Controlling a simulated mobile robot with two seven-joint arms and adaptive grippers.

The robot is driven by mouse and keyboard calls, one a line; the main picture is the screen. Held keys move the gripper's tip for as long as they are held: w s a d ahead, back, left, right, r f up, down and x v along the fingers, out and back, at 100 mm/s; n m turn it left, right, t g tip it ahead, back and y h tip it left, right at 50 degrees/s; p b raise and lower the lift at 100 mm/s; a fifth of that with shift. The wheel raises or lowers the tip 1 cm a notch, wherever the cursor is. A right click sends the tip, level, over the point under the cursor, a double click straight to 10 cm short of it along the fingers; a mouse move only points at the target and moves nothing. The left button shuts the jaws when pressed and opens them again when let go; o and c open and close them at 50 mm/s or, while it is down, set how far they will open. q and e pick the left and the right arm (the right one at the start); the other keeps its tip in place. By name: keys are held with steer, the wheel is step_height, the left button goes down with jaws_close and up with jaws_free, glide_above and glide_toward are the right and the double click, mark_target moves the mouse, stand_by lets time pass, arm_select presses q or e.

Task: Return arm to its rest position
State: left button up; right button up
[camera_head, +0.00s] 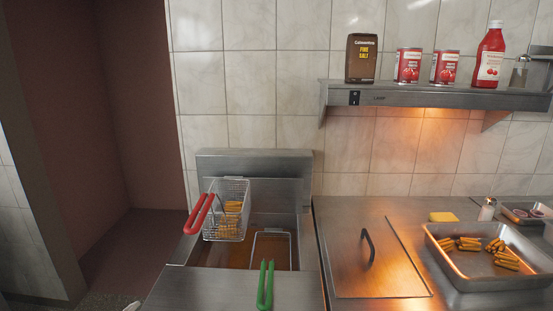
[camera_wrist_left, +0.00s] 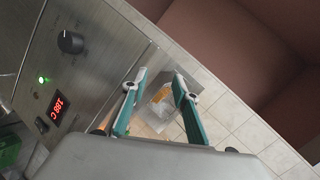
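My left gripper (camera_wrist_left: 160,88) shows in the left wrist view. Its two teal fingers are apart with nothing held between them. Beyond the fingers, lower down, is a pale item with something orange in it (camera_wrist_left: 160,96); I cannot tell what it is. The fryer's steel front panel (camera_wrist_left: 90,65) is to the left in that view. Neither gripper can be made out in the head view, and my right gripper is in no view.
A fry basket with a red handle (camera_head: 199,214) holds fries at the fryer. A green handle (camera_head: 265,285) lies in front. A steel lid (camera_head: 372,262) and a tray of fries (camera_head: 470,283) are right. The shelf (camera_head: 430,94) holds cans and bottles.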

arm_select(q)
steer(key=s+a+f+n+g+y, duration=0.2)
steer(key=s+a+f+g, duration=0.1)
steer(key=s+f, duration=0.35)
steer(key=s+a+f+n+g+y, duration=0.1)
steer(key=s+a+f+n+g, duration=0.2)
steer(key=s+f, duration=0.4)
steer(key=d+f+n+t+h, duration=0.2)
steer(key=d+f+h, duration=0.5)
steer(key=d+f, duration=0.6)
steer(key=shift+w+d+t, duration=0.2)
steer(key=shift+d+t, duration=0.5)
steer(key=shift+d, duration=0.8)
